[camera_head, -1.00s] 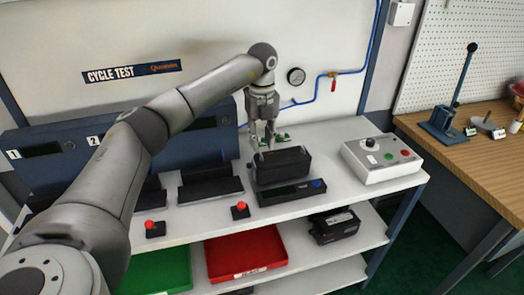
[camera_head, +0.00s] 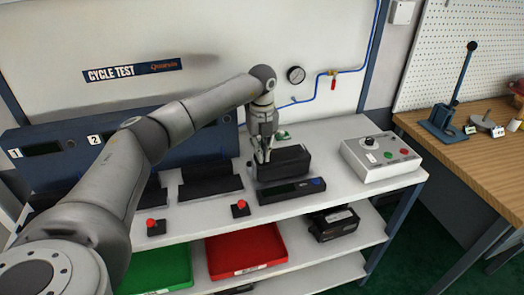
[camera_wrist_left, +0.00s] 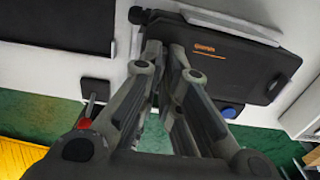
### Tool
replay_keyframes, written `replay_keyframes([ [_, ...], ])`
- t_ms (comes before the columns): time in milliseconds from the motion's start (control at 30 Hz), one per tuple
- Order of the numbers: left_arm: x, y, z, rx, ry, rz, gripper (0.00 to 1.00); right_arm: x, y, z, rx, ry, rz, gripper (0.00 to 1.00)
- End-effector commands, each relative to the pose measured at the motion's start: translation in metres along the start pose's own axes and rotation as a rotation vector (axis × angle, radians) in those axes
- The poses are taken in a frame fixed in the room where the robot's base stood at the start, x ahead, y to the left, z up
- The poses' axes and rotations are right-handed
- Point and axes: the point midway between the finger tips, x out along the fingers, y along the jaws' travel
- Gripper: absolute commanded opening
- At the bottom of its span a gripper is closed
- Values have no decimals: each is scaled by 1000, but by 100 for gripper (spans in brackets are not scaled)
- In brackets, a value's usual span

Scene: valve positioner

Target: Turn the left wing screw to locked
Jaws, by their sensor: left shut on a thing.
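The black valve positioner (camera_head: 285,160) sits on the white bench top, and its dark lid with orange lettering (camera_wrist_left: 235,55) shows in the left wrist view. My left gripper (camera_head: 262,158) points down at the left end of the positioner. In the left wrist view its fingertips (camera_wrist_left: 165,45) are close together at the lid's left edge. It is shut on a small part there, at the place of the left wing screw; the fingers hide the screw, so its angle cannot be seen. My right gripper is in neither view.
A dark bar-shaped unit with a blue knob (camera_head: 318,182) lies in front of the positioner. An empty black cradle (camera_head: 210,183) and a red button (camera_head: 240,208) are to the left. A grey control box (camera_head: 380,157) stands to the right, with free bench between.

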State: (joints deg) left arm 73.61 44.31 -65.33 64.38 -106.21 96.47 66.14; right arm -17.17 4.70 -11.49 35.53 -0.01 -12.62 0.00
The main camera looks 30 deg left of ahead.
Motion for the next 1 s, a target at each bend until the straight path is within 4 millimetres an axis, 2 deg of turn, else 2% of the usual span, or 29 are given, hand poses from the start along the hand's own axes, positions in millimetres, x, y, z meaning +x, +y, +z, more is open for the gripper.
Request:
replay_keyframes([
  [267, -1, 0, 0, 16, 0, -1, 0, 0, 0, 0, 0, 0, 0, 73],
  [467, -1, 0, 0, 94, -1, 0, 0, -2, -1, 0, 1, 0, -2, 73],
  [1000, -1, 2, 1, 565, -1, -1, 0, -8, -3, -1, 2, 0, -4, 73],
])
